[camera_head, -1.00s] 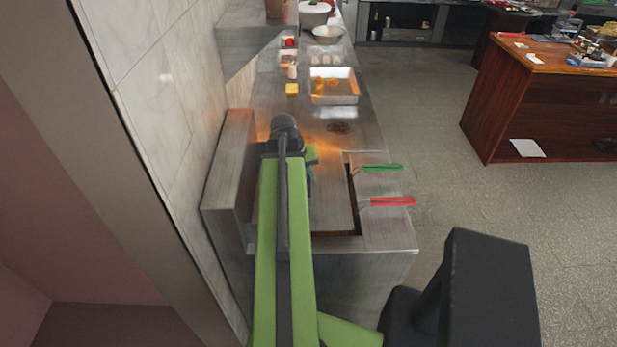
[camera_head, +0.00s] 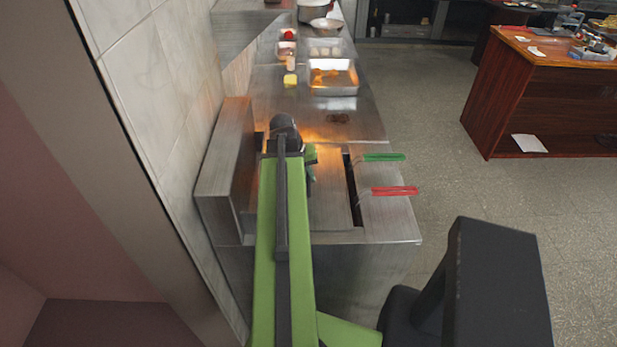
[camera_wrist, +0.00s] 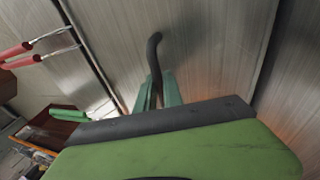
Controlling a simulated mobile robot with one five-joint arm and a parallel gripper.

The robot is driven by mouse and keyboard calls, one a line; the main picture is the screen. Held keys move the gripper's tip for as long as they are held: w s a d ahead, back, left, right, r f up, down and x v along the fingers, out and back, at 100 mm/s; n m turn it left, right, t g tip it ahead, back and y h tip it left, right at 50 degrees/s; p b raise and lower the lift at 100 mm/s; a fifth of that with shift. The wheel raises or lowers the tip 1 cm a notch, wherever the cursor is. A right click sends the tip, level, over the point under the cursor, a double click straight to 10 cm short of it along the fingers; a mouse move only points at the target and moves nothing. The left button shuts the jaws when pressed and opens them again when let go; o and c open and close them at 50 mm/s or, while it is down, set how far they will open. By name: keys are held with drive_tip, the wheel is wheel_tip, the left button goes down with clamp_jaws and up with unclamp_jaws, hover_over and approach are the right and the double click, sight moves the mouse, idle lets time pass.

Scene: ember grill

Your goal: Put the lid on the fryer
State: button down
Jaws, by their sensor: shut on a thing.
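The fryer (camera_head: 391,222) is a steel unit at the near end of the counter. Its lid (camera_head: 328,198) is a flat steel plate lying low over the opening, with a dark gap along its right side. In the wrist view, the lid (camera_wrist: 115,45) fills the middle, with a dark curved handle (camera_wrist: 153,50) rising from it. My gripper (camera_wrist: 159,92) has its green fingers shut on this handle. In the head view, my gripper (camera_head: 311,160) is mostly hidden behind my arm. A green basket handle (camera_head: 384,157) and a red basket handle (camera_head: 394,191) stick out on the fryer's right.
A steel tray with food (camera_head: 334,88), a yellow block (camera_head: 290,79) and bowls lie farther along the counter. A tiled wall (camera_head: 150,90) closes the left side. Open floor (camera_head: 440,120) and a wooden desk (camera_head: 540,95) are to the right.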

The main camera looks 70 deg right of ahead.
drive_tip(key=shift+f, duration=0.2)
drive_tip(key=c, duration=1.4)
unclamp_jaws()
drive_tip(key=shift+r, duration=0.2)
drive_tip(key=p+v, duration=1.6)
drive_tip(key=v, duration=0.1)
drive_tip(key=shift+a+r, duration=0.1)
